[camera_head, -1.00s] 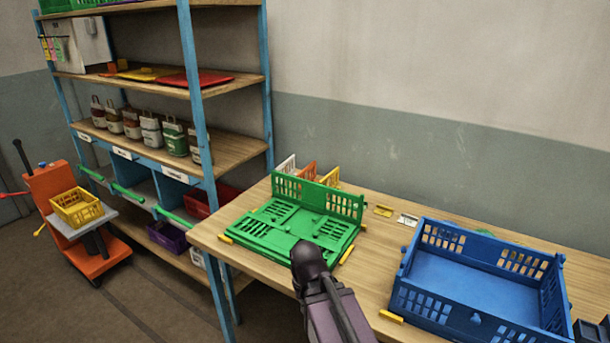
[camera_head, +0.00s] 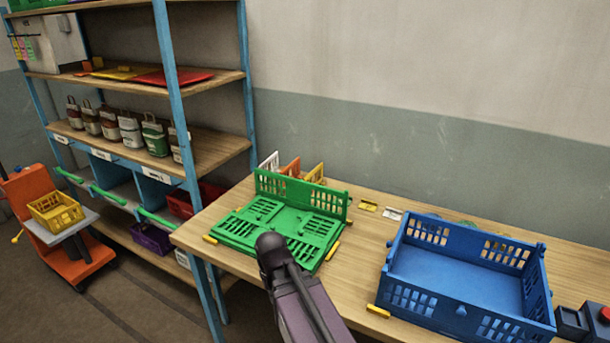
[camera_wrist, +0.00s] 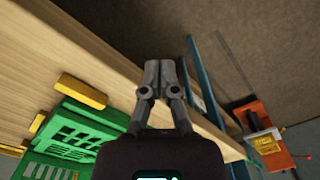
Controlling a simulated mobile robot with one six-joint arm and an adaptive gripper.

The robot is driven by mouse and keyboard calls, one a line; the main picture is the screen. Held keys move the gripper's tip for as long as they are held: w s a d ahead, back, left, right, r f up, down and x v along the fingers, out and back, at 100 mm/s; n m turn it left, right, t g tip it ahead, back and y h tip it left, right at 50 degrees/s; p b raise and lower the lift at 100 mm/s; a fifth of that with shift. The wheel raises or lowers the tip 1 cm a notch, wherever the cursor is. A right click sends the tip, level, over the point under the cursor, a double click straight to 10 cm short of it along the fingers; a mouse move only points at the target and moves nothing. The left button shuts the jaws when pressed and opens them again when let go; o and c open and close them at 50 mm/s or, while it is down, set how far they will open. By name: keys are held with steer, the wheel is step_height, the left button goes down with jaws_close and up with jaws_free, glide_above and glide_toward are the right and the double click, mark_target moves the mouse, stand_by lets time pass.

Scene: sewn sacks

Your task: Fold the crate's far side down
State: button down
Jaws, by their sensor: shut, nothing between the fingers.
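The green crate (camera_head: 265,225) lies on the wooden table with its far side (camera_head: 300,197) standing upright. Its other sides lie folded flat over the bottom. In the wrist view, part of the green crate (camera_wrist: 75,140) shows at the lower left. My gripper (camera_wrist: 160,64) is shut and empty, beside the crate and over the table's edge in that view. In the head view my arm reaches up from the bottom to just in front of the crate's near edge; the fingers are hidden there behind my wrist.
A blue crate (camera_head: 455,280) with its sides up stands on the table (camera_head: 355,265) to the right. Yellow stops (camera_head: 332,250) sit by the green crate. White, orange and yellow panels (camera_head: 291,168) stand behind it. A shelf rack (camera_head: 165,90) is at the left.

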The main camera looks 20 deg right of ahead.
steer(key=w+d+r+p, duration=0.1)
steer(key=w, duration=0.2)
steer(key=w+d+r+m+p, duration=0.1)
steer(key=w+r+p, duration=0.1)
steer(key=w, duration=0.2)
steer(key=w+d+r+m+p, duration=0.1)
steer(key=w+r, duration=0.1)
steer(key=w, duration=0.2)
steer(key=shift+w+d, duration=0.15)
steer(key=shift+d, duration=0.2)
steer(key=w+d+r+m+g+y+p, duration=0.1)
steer(key=w+d+r+m+p, duration=0.35)
steer(key=w, duration=0.85)
steer(key=m+y+p, duration=0.1)
steer(key=m+p, duration=0.3)
steer(key=p, duration=0.7)
glide_toward(300, 192)
steer(key=w+d+r, duration=0.4)
steer(key=w+d, duration=0.3)
steer(key=shift+w+r+n+g, duration=0.15)
steer(key=shift+w+n+g, duration=0.1)
steer(key=shift+g, duration=0.15)
steer(key=shift+s+a+f+b, duration=0.1)
steer(key=shift+f+b, duration=0.1)
steer(key=shift+b, duration=0.25)
steer(key=s+a+f+b, duration=0.4)
steer(key=a+f+b, duration=0.1)
steer(key=f+b, duration=0.4)
steer(key=shift+f, duration=0.15)
